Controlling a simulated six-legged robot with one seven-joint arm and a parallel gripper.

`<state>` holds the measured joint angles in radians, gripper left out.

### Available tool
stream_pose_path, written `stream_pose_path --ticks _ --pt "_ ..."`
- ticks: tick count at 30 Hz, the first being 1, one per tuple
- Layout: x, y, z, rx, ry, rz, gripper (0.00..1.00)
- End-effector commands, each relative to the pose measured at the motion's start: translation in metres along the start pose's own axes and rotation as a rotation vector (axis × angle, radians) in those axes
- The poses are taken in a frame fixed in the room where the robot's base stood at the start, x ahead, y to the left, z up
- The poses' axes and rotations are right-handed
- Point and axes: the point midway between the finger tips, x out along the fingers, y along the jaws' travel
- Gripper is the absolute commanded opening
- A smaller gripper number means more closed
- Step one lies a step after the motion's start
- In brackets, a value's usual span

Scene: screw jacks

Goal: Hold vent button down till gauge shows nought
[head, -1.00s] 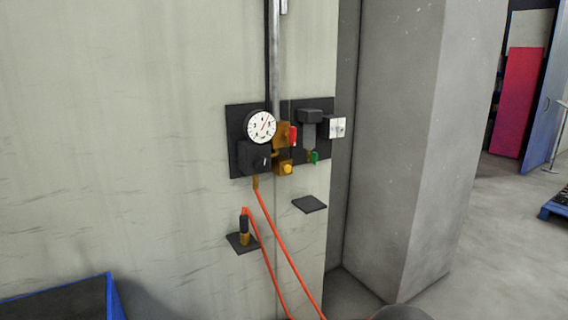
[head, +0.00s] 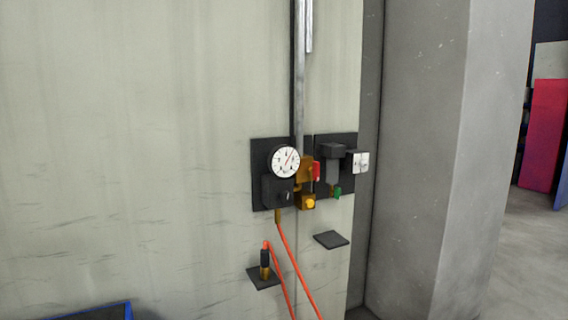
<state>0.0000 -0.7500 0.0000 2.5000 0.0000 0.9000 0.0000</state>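The round white gauge (head: 285,161) is on a black wall panel (head: 262,150) in the head view. Its needle points up and to the right; the numbers are too small to read. A yellow round button (head: 310,203) sits on a brass block below and right of the gauge, and looks like the vent button. A red handle (head: 316,171) is just above it, on a brass valve body (head: 304,168). My gripper is not in view, and nothing touches the button.
A green part (head: 337,193) hangs under a dark filter unit (head: 333,165). An orange hose (head: 295,268) runs down from the panel. Small black shelves (head: 331,240) jut from the wall, one bearing a hose fitting (head: 265,264). A concrete pillar (head: 425,150) stands to the right; a blue-edged bin (head: 95,312) is lower left.

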Motion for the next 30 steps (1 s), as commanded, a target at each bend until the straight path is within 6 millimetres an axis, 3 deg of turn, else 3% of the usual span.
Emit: stream_pose_path --ticks 1,5,30 --pt "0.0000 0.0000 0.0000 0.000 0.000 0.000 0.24" --pt "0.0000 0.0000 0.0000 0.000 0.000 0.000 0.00" --pt "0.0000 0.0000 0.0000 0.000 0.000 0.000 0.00"
